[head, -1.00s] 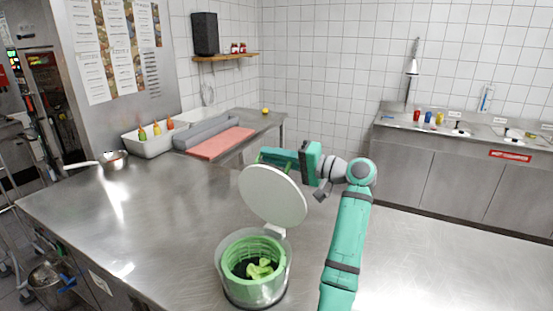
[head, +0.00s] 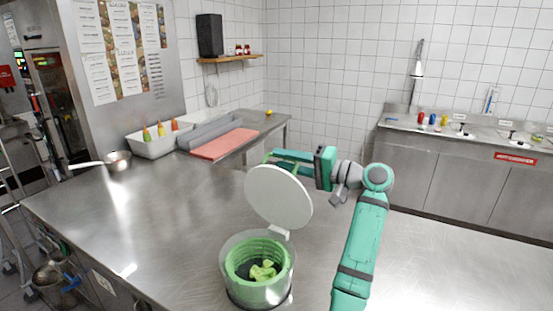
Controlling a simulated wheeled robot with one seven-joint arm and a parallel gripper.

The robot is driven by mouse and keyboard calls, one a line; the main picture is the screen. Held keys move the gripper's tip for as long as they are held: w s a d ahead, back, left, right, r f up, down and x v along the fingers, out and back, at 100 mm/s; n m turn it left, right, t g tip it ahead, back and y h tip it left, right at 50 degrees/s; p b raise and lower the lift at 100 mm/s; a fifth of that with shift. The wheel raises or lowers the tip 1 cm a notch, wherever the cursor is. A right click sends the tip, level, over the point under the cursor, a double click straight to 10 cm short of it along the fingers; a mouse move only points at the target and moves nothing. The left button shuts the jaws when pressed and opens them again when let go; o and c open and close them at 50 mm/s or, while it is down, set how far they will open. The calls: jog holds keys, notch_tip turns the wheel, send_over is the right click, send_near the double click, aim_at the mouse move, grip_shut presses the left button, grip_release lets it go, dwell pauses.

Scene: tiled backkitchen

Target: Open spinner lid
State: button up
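The salad spinner (head: 258,287) stands on the steel table, a clear bowl with a green basket (head: 237,259) and pale green leaves (head: 263,270) inside. Its white round lid (head: 279,198) is raised and tilted up on a hinge at the bowl's back right, so the basket is uncovered. My gripper (head: 270,158) is behind the lid's upper edge, pointing left. The lid hides part of the fingers, and I cannot see whether they touch it or how far apart they are.
A saucepan (head: 116,160) stands at the table's far left. A white bin with bottles (head: 155,143) and a red board (head: 224,143) lie beyond. A counter with cups (head: 432,118) runs along the back right. The table is clear left and right of the spinner.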

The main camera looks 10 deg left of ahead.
jog(key=v, duration=0.7)
jog(key=shift+s+d, duration=0.15)
jog(key=shift+d, duration=0.25)
jog(key=v, duration=1.2)
jog(key=shift+d, duration=0.15)
dwell(0.7)
jog(key=shift+s, duration=0.1)
